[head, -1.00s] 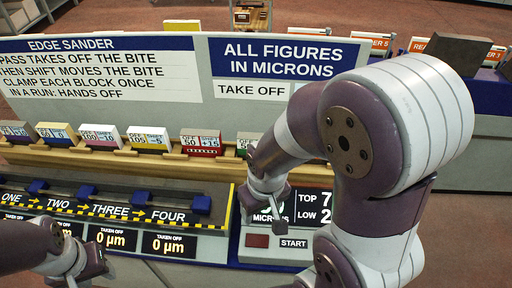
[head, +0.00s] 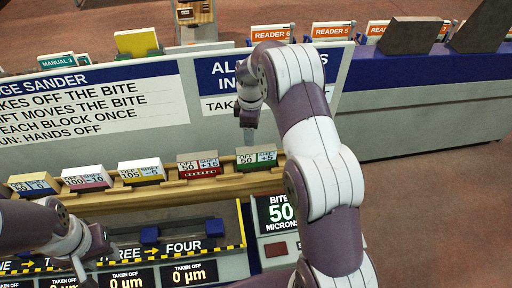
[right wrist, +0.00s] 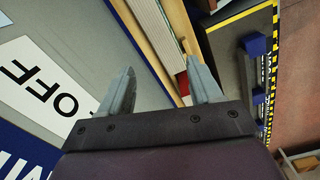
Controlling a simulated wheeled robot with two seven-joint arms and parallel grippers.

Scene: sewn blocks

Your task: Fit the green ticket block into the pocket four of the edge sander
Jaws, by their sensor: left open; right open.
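The green ticket block (head: 257,160), reading 50 and +5, stands at the right end of the wooden shelf. My right gripper (head: 248,136) is open and empty just above it, pointing down. The right wrist view shows its open fingers (right wrist: 163,88); I cannot make out the green block there. The edge sander's pocket four (head: 182,230) lies in the dark channel below the shelf, behind the FOUR label, with a blue clamp (head: 214,227) at its right. My left gripper (head: 94,262) is open and empty over the front left of the sander.
Red (head: 198,164), yellow (head: 142,173) and other ticket blocks stand left along the wooden shelf (head: 225,178). A grey sign board (head: 150,145) rises behind them. The bite display (head: 278,212) reads 50 microns, right of the pockets. The takeoff display under FOUR reads 0.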

